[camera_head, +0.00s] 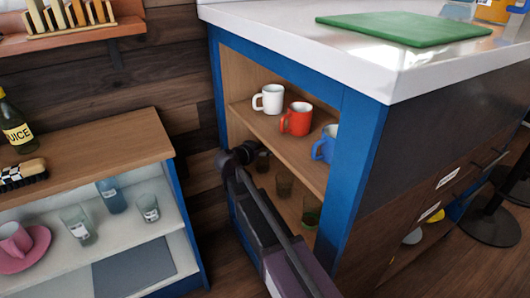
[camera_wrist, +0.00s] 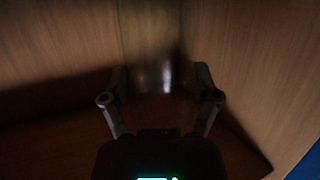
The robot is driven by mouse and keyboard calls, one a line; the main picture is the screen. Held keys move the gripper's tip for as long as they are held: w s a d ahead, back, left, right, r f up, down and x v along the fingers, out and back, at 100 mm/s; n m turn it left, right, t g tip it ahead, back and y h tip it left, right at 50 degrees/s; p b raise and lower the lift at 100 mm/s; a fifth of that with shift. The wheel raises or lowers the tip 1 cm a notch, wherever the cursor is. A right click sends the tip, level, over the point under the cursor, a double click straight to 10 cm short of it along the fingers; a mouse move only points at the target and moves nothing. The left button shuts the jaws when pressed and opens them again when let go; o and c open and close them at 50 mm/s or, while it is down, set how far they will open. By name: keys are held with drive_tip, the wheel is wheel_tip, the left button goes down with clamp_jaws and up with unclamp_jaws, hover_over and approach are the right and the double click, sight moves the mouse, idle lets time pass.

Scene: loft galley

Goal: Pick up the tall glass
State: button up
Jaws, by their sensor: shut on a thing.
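My gripper (camera_head: 246,153) reaches into the lower shelf of the blue-framed cabinet, at its far left end. In the wrist view its two fingers (camera_wrist: 160,78) stand either side of a clear tall glass (camera_wrist: 150,40), shut on it. The glass is dim and its edges blur into the wood behind. In the head view a dark glass (camera_head: 262,160) shows right at my gripper, partly hidden. Two other dark glasses, one in the middle (camera_head: 284,183) and one nearer (camera_head: 311,213), stand on the same shelf, apart from my gripper.
The shelf above holds a white mug (camera_head: 268,99), a red mug (camera_head: 296,119) and a blue mug (camera_head: 324,146). The cabinet's blue front post (camera_head: 358,160) stands right of my arm. A low shelf unit (camera_head: 110,150) at left holds clear glasses and a pink cup (camera_head: 14,238).

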drive_tip(key=shift+r, duration=0.15)
drive_tip(key=s+r+p, duration=0.2)
drive_tip(key=s, duration=0.6)
drive_tip(key=s+r+p, duration=0.2)
drive_tip(key=s+p, duration=0.1)
drive_tip(key=s, duration=0.5)
drive_tip(key=shift+r, duration=0.35)
